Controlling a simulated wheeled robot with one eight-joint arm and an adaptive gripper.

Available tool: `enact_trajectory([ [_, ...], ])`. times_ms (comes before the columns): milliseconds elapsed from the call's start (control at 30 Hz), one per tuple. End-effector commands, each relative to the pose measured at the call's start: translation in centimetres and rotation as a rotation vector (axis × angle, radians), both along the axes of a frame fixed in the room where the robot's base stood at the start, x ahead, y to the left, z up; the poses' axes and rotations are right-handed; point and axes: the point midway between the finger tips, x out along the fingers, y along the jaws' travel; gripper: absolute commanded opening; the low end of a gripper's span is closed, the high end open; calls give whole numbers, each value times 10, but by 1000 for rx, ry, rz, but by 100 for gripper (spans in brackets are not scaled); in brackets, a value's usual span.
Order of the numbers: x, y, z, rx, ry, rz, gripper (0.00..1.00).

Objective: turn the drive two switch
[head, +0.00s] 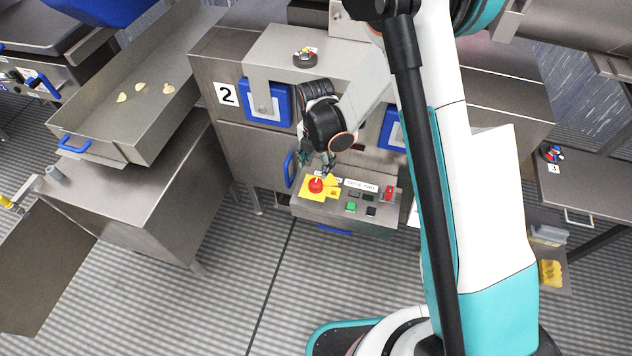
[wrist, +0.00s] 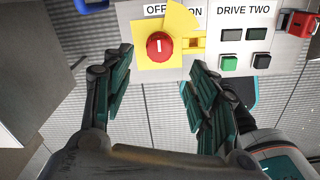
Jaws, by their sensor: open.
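A red round knob (head: 316,186) with a white bar sits on a yellow plate on the grey control panel (head: 330,210). In the wrist view the knob (wrist: 159,46) has its white bar upright, and the label above it reads OFF and ON, partly covered by a yellow flap (wrist: 182,20). The label DRIVE TWO (wrist: 243,10) is to its right. My gripper (head: 326,168) is just above the panel by the knob. In the wrist view my gripper (wrist: 158,78) is open and empty, its fingers on either side below the knob. I cannot tell whether they touch the panel.
Right of the knob are a green button (wrist: 229,62), a black button (wrist: 262,60) and a red switch (wrist: 300,23). A steel trough (head: 150,110) is at left. Striped floor is clear in front.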

Motion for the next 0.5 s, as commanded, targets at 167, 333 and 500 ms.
enact_trajectory([
  [167, 0, 0, -41, 0, 0, 0, 53],
  [333, 0, 0, -71, -1, -1, -1, 53],
  [500, 0, 0, -91, -1, -1, -1, 53],
])
